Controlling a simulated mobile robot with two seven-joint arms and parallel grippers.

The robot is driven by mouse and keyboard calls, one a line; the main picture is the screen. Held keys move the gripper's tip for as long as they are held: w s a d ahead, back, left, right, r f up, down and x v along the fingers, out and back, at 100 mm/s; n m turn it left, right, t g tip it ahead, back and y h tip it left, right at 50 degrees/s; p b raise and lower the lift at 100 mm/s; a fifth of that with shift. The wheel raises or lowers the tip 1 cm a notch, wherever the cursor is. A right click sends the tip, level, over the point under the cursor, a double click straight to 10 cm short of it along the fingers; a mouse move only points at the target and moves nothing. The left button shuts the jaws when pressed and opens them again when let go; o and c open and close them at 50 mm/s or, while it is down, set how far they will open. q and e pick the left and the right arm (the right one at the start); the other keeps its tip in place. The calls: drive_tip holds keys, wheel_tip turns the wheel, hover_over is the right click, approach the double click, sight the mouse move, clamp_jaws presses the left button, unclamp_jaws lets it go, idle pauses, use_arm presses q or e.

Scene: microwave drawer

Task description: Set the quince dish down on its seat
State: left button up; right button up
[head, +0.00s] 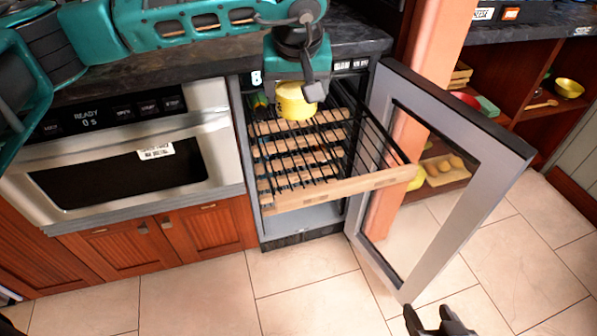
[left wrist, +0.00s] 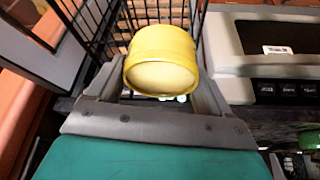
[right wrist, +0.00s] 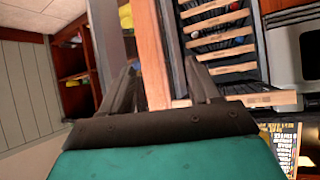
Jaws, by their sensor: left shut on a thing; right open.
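The quince dish is a round yellow dish (head: 294,101). My left gripper (head: 312,88) is shut on it and holds it over the pulled-out wooden-slatted rack (head: 340,190) of the open cooler. The dish sits between both fingers in the left wrist view (left wrist: 160,60), with black wire racking behind it. I cannot tell whether its underside touches anything, and I cannot make out a marked seat. My right gripper (head: 440,322) is open and empty, low over the floor in front of the cooler door; its spread fingers show in the right wrist view (right wrist: 163,80).
The cooler's glass door (head: 450,170) stands open to the right. A microwave drawer (head: 125,155) is left of the cooler, under a dark counter. An orange post (head: 440,40) and shelves with bowls (head: 568,88) stand behind the door. The tiled floor in front is clear.

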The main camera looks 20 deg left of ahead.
sight(303, 119)
use_arm(q)
drive_tip(key=shift+n+y, duration=0.3)
drive_tip(key=shift+n, duration=0.4)
drive_tip(key=r, duration=0.2)
drive_tip(key=w+r+b, duration=0.1)
drive_tip(key=r, duration=0.2)
drive_tip(key=shift+w+r+b, duration=0.15)
drive_tip(key=shift+b, duration=0.15)
wheel_tip(303, 119, down, 20)
drive_tip(key=b, duration=0.4)
drive_tip(key=shift+r, duration=0.25)
drive_tip(key=shift+f, duration=0.15)
drive_tip(key=o, duration=1.1)
drive_tip(key=p+v, duration=0.2)
drive_tip(key=v, duration=1)
drive_tip(key=shift+w+p, duration=0.15)
drive_tip(key=shift+p, duration=0.15)
